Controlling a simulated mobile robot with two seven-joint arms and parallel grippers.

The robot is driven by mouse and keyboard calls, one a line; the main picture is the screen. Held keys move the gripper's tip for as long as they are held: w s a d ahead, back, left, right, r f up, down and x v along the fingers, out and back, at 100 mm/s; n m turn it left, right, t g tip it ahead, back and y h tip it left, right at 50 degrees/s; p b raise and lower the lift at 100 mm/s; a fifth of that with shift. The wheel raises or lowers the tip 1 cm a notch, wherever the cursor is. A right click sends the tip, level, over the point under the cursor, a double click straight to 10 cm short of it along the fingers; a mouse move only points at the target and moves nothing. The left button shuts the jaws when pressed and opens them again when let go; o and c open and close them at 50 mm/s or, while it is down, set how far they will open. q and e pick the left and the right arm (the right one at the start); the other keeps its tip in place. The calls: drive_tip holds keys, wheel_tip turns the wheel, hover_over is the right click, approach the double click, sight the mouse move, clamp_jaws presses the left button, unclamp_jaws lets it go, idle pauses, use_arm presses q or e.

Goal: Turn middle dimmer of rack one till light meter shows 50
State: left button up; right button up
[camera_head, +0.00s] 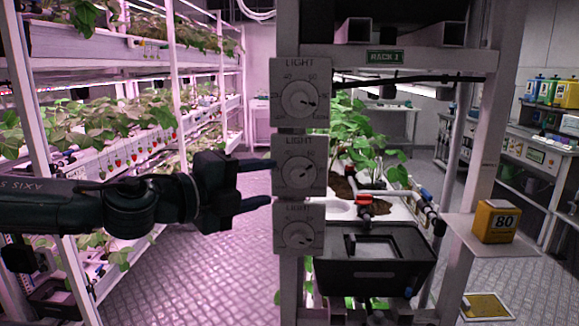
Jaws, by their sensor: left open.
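Three light dimmers are stacked on the rack post at mid-picture: an upper one (299,98), the middle dimmer (298,171) and a lower one (297,235). Each is a pale square plate with a round knob. The green sign on the rack (384,57) reads RACK 1. The yellow light meter (496,221) stands on a small shelf at the right and shows 80. My left gripper (272,183) is open and empty, its fingers pointing right, just left of the middle dimmer in the picture. Whether it touches the plate I cannot tell. My right gripper is not in view.
Green plants (350,130) grow in the rack behind the post. A black bin (375,280) sits low beside the lower dimmer. Planted shelves (110,145) line the left. The tiled floor (190,285) below my left arm is clear.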

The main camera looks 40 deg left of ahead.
sight(295, 176)
use_arm(q)
drive_tip(key=p+x, duration=0.2)
drive_tip(key=x, duration=0.2)
drive_tip(key=shift+r, duration=0.1)
drive_tip(key=shift+w+f, duration=0.3)
drive_tip(key=shift+w, duration=0.25)
drive_tip(key=shift+x, duration=0.85)
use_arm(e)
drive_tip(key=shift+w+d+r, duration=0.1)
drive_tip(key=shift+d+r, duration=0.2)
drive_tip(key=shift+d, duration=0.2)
use_arm(q)
drive_tip(key=shift+d+r, duration=0.1)
drive_tip(key=shift+r, duration=0.05)
